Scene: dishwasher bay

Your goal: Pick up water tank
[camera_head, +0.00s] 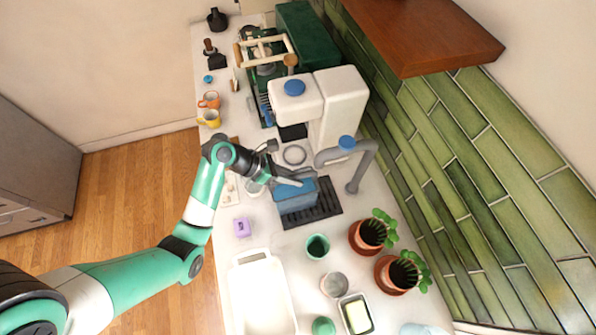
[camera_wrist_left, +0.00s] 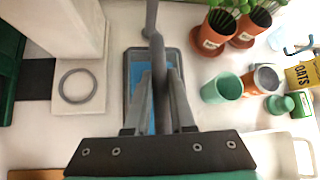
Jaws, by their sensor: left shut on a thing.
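The water tank, a blue see-through box with a grey rim (camera_head: 296,196), is by the black drip grid (camera_head: 328,208) on the white counter. My left gripper (camera_head: 288,177) reaches in from the left and is shut on the tank's upper part. In the left wrist view the tank (camera_wrist_left: 135,66) shows between and beyond the fingers (camera_wrist_left: 160,95), with a grey bar running between them. The fingers hide part of the tank. Whether its base touches the grid cannot be told. My right gripper is not in view.
A white coffee machine with a blue cap (camera_head: 340,95) stands behind the tank, and a grey curved spout (camera_head: 366,165) is right of it. A green cup (camera_head: 317,246), potted plants (camera_head: 368,235) and a white tray (camera_head: 260,290) are nearer. A purple block (camera_head: 241,227) lies left.

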